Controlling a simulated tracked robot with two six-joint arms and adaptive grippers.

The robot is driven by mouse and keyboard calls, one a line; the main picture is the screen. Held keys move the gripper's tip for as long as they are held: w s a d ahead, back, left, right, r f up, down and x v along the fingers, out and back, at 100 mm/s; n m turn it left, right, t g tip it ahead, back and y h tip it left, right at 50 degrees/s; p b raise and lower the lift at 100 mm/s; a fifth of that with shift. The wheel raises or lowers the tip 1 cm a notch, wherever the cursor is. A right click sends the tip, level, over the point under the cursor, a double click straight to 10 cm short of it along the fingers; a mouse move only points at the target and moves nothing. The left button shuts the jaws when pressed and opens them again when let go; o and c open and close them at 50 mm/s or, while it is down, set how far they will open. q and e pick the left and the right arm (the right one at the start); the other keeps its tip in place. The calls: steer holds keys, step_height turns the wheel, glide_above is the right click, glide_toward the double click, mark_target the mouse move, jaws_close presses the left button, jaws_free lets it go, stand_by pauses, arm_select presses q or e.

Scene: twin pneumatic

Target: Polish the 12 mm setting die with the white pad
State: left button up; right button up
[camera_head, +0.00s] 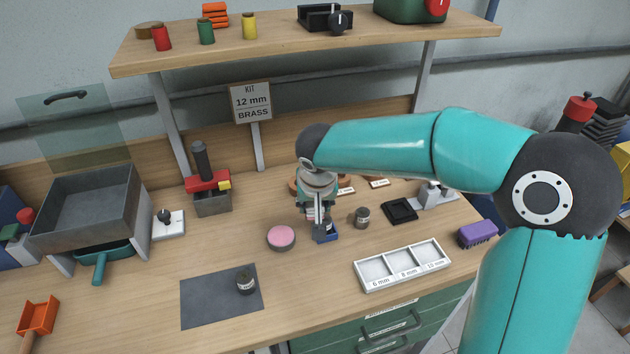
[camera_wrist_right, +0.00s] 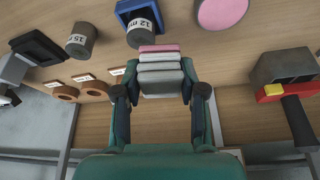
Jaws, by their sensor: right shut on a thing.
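The 12 mm setting die (camera_wrist_right: 141,33) is a dark grey cylinder with a white "12 mm" label. It stands in a small blue holder (camera_head: 325,238), which also shows in the right wrist view (camera_wrist_right: 121,10). My right gripper (camera_head: 317,212) is above the holder. In the right wrist view my gripper (camera_wrist_right: 161,92) is shut on a layered block, the white pad (camera_wrist_right: 161,66), with a pink band at its far end. The pad's pink end is close to the die; I cannot tell whether they touch. My left gripper is not in view.
A round pink-topped tin (camera_head: 281,237) is left of the holder. The 15 mm die (camera_wrist_right: 81,40) stands right of it in the head view (camera_head: 361,217). Another die (camera_head: 246,283) stands on a grey mat (camera_head: 207,303). A white sorting tray (camera_head: 402,265) lies at the front right.

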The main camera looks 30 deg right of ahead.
steer(key=shift+s+d+r, duration=0.1)
steer(key=shift+r, duration=0.6)
steer(key=shift+r+p, duration=1.5)
steer(key=shift+r, duration=0.55)
steer(key=a+f+n, duration=0.1)
steer(key=a+f, duration=0.1)
steer(key=f, duration=0.1)
steer(key=a+f+n+y, duration=0.1)
steer(key=a+f+n, duration=0.1)
steer(key=a, duration=0.1)
steer(key=w+a+f+n, duration=0.1)
steer(key=a+f+n, duration=0.1)
steer(key=f, duration=0.1)
steer(key=shift+w+a+f+y, duration=0.1)
steer(key=shift+a+f+y, duration=0.15)
steer(key=shift+f+y, duration=0.15)
steer(key=shift+a+f+n, duration=0.2)
steer(key=shift+f+n, duration=0.1)
steer(key=shift+f, duration=0.05)
steer(key=shift+s, duration=0.2)
